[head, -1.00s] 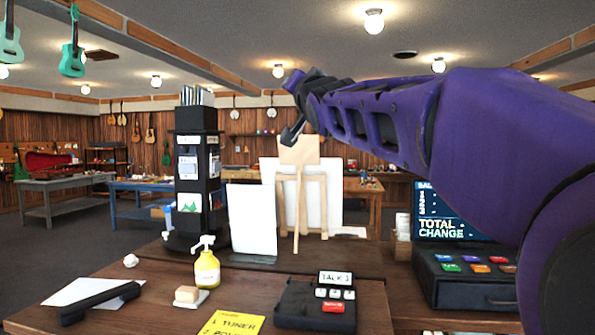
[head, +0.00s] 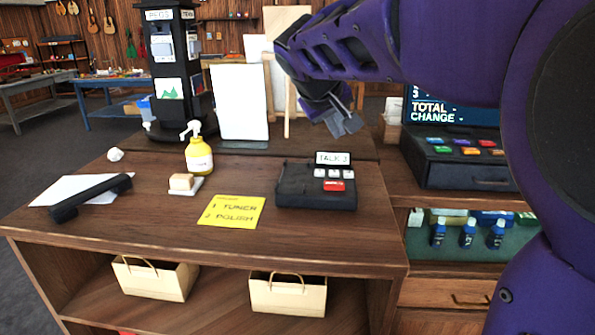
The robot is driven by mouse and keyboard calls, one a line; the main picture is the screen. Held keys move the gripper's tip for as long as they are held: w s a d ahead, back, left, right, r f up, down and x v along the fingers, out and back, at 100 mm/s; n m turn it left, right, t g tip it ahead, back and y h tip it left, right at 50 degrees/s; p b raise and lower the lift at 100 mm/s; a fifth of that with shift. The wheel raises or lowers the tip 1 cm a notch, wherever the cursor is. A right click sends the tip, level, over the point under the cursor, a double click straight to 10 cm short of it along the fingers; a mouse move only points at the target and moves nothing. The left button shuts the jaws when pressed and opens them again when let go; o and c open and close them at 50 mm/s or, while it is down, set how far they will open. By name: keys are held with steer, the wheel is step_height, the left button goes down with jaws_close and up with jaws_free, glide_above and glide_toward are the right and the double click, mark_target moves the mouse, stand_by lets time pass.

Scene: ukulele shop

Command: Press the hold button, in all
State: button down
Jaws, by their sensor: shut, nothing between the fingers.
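A black desk phone base (head: 300,193) sits on the wooden counter, with a raised display reading "TALK" and a digit. Below the display is a row of small white buttons (head: 333,173) and one red button (head: 334,186); their labels are too small to read. The black handset (head: 90,197) lies off the base at the counter's left, partly on white paper. My gripper (head: 346,127) is shut and empty, above and behind the phone base, apart from it. It points downward.
A yellow note (head: 231,211), a yellow pump bottle (head: 199,156) and a small block on a dish (head: 182,184) stand left of the phone. A white board (head: 241,104) stands behind. A cash register (head: 462,150) is at the right. The counter's front is clear.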

steer(key=shift+d+f, duration=0.1)
stand_by(0.3)
steer(key=b, duration=0.5)
glide_above(334, 186)
step_height(334, 186, down, 7)
steer(key=shift+f, duration=0.85)
stand_by(1.2)
steer(key=shift+f, duration=0.4)
steer(key=shift+f, duration=0.5)
stand_by(0.7)
steer(key=shift+r, duration=0.1)
steer(key=shift+r+p, duration=0.3)
steer(key=shift+r, duration=0.5)
